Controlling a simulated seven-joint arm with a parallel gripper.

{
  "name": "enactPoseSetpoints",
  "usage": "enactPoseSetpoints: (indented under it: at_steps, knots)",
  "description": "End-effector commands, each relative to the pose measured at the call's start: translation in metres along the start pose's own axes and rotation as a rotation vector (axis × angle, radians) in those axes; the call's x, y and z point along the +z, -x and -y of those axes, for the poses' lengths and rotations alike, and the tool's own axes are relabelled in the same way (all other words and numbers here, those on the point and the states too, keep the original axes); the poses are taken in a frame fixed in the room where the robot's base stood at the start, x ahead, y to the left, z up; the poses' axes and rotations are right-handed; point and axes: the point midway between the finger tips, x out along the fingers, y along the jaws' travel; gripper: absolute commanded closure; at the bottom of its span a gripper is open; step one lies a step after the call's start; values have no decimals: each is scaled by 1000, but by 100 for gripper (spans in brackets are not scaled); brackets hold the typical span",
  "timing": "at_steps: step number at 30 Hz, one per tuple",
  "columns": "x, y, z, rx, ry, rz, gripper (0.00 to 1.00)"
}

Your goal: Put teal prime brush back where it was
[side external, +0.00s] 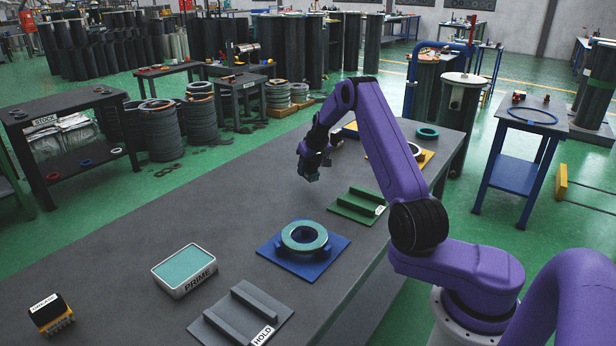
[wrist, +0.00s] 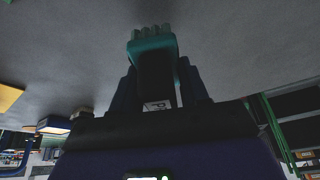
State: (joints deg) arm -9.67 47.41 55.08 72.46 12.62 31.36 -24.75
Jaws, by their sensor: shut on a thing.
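The teal brush (wrist: 152,50) is held between the fingers of my gripper (side external: 308,163). In the wrist view its teal head and pale bristles point away from the palm, and a label starting with P shows on its handle. In the side view only a small teal part of it (side external: 312,174) shows under the fingers, above the grey table. A green holder (side external: 350,207) with two ridges and a white label lies to the right and nearer; it looks empty. A grey holder marked HOLD (side external: 240,315) is also empty. A tray marked PRIME (side external: 184,269) has a teal surface.
A blue base (side external: 285,262) carries a ring with a teal top (side external: 304,236) mid-table. A yellow-black brush-like block (side external: 50,313) stands at the front left. A green ring (side external: 427,132) and a yellow plate (side external: 427,158) lie behind my arm. The table's left middle is clear.

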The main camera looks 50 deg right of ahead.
Motion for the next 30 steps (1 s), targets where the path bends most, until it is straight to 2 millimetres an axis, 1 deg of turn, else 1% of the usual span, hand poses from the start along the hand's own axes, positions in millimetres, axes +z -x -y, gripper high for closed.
enactPoseSetpoints:
  at_steps: [3,7,10,23,24,25,26,30]
  knots:
    - [-2,-9,-1,0,0,0,89]
    - [6,-27,-1,-1,-1,2,89]
    - [9,-34,-1,0,-1,0,89]
    - [11,-39,-1,0,0,0,89]
    - [11,-39,-1,0,0,0,46]
    - [11,-39,-1,0,0,0,36]
    - [11,-39,-1,0,0,0,30]
    - [11,-39,-1,0,0,0,30]
